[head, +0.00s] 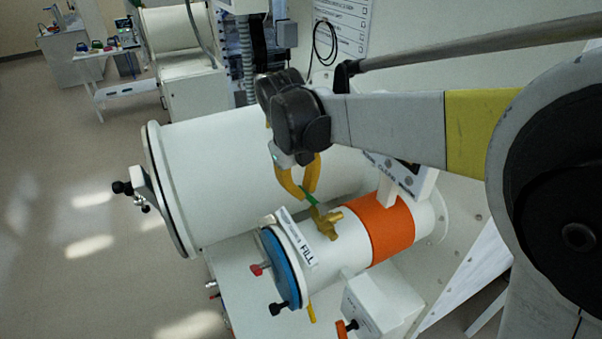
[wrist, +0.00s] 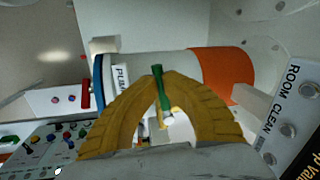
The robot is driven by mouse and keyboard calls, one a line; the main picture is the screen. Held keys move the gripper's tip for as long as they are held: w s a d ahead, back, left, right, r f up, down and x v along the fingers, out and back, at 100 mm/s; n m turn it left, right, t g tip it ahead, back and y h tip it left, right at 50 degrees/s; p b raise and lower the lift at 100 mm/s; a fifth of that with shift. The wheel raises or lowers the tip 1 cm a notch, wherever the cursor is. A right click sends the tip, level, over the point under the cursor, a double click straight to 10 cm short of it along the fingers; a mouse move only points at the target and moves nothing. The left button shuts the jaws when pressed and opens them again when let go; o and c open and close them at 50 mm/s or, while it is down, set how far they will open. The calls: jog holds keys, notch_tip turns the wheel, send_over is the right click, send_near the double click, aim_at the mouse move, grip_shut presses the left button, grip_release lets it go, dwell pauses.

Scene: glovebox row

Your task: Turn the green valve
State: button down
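The green valve (head: 309,196) is a slim green lever on a brass body (head: 327,222) on top of the small white cylinder. In the wrist view the green lever (wrist: 158,84) stands between the tips of my yellow fingers, and part of the brass body shows below it. My gripper (head: 305,192) reaches down from above the cylinder. In the wrist view my gripper (wrist: 158,80) has its two fingertips drawn together on either side of the lever, apparently touching it. The lower lever is partly hidden by the fingers.
The small cylinder has a blue-rimmed door (head: 280,268) and an orange band (head: 383,228). A large white cylinder (head: 225,165) lies behind it. A white box with an orange-tipped knob (head: 375,305) stands in front. Open floor lies left.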

jog(key=shift+d+f, duration=0.1)
jog(key=shift+d, duration=0.05)
dwell(0.4)
jog(key=c, duration=1.4)
grip_release()
jog(key=shift+d, duration=0.1)
jog(key=shift+c, duration=0.2)
jog(key=shift+r, duration=0.3)
notch_tip(320, 180, up, 11)
jog(key=s+a, duration=0.1)
jog(key=a, duration=0.1)
jog(key=shift+r, duration=0.2)
jog(key=shift+s+f, duration=0.1)
